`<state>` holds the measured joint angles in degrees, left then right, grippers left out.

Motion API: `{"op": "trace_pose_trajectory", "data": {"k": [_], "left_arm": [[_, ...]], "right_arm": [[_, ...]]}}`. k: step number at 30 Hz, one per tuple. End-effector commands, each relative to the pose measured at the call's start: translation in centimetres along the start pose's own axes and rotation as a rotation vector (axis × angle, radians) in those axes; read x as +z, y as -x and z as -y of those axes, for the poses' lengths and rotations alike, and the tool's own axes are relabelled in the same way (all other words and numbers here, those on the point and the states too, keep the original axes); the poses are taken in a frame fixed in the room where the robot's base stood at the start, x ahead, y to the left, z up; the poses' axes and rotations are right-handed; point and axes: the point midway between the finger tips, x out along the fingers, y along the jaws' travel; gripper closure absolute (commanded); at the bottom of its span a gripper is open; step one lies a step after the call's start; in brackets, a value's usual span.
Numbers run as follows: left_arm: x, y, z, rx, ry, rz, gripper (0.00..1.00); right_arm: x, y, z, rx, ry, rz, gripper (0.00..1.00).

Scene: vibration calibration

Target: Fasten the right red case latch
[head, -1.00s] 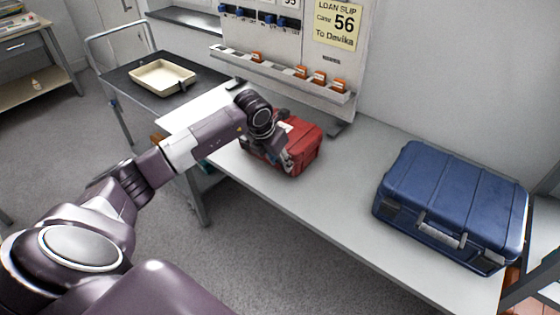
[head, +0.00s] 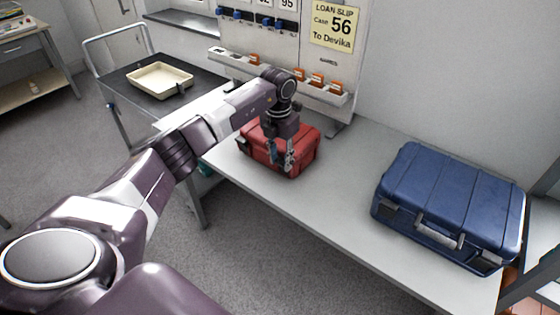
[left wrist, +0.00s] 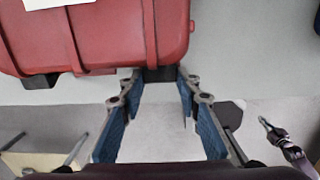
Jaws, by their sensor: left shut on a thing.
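The red case (head: 308,147) sits closed on the grey bench. In the left wrist view the red case (left wrist: 105,35) fills the top, with one dark latch (left wrist: 40,82) at the left and the right latch (left wrist: 160,74) in front of my fingers. My left gripper (head: 281,160) points down at the front of the case. In the left wrist view my left gripper (left wrist: 160,78) has its blue-padded fingers on either side of the right latch, shut on it. Whether the latch is fastened cannot be told. My right gripper is not in view.
A large blue case (head: 455,200) stands on the right of the bench (head: 335,215). A board with a loan slip (head: 334,25) and a ledge of orange items rises behind the red case. A cart (head: 118,78) with a cream tray (head: 160,66) stands at the left.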

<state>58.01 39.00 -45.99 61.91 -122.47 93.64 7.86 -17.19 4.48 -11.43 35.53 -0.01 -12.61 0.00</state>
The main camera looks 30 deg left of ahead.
Motion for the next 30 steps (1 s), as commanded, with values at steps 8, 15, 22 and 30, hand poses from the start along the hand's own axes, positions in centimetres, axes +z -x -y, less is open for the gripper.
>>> {"op": "trace_pose_trajectory", "data": {"k": [8, 15, 22, 30], "left_arm": [[0.0, 0.1, 0.0, 0.002, -0.001, -0.016, 0.93], [0.0, 0.1, 0.0, 0.001, -0.001, -0.015, 0.57], [0.0, 0.1, 0.0, 0.001, -0.001, -0.014, 0.51], [0.2, 1.8, 0.0, 0.000, -0.001, -0.009, 0.51]], "right_arm": [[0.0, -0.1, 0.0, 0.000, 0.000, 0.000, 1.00], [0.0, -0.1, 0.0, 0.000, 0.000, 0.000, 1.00], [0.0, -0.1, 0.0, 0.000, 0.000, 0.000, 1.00], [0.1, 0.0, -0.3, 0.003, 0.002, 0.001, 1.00]]}}
